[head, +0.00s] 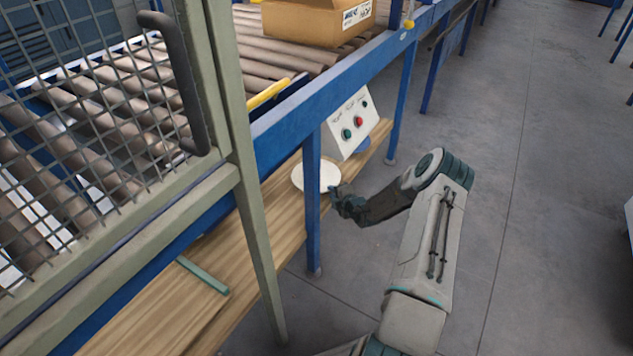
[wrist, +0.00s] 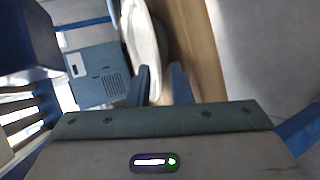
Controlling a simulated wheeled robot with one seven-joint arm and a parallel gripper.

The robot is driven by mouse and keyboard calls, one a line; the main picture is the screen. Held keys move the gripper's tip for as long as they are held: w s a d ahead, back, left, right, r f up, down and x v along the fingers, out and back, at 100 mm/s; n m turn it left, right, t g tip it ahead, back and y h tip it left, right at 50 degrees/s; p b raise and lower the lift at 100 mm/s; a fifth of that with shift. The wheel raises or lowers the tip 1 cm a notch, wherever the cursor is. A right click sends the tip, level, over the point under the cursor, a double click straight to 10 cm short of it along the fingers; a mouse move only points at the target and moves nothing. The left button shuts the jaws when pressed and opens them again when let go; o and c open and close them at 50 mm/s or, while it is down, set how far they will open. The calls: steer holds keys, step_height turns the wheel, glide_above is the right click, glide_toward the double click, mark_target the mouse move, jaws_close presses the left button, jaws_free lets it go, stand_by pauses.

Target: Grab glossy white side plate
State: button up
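The glossy white side plate (head: 310,178) lies on the wooden shelf under the conveyor, partly hidden behind a blue post in the head view. In the wrist view the plate (wrist: 142,38) is at the top centre, seen at a steep slant. My gripper (head: 335,191) is at the plate's near right edge in the head view. In the wrist view my gripper (wrist: 161,70) is open, with a gap between its two fingers. The plate's rim shows in line with this gap and partly behind the left finger. I cannot tell whether they touch.
A blue post (head: 313,215) stands close beside the plate and my gripper. A control box with buttons (head: 352,122) is behind the plate, with a blue object (head: 364,145) by it. A green bar (head: 203,275) lies on the wooden shelf (head: 245,238). The floor at right is clear.

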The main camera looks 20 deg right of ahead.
steer(key=b+x, duration=0.1)
steer(key=x, duration=0.2)
steer(key=shift+w+a+f, duration=0.1)
steer(key=shift+w, duration=0.25)
jaws_close()
steer(key=shift+r, duration=0.25)
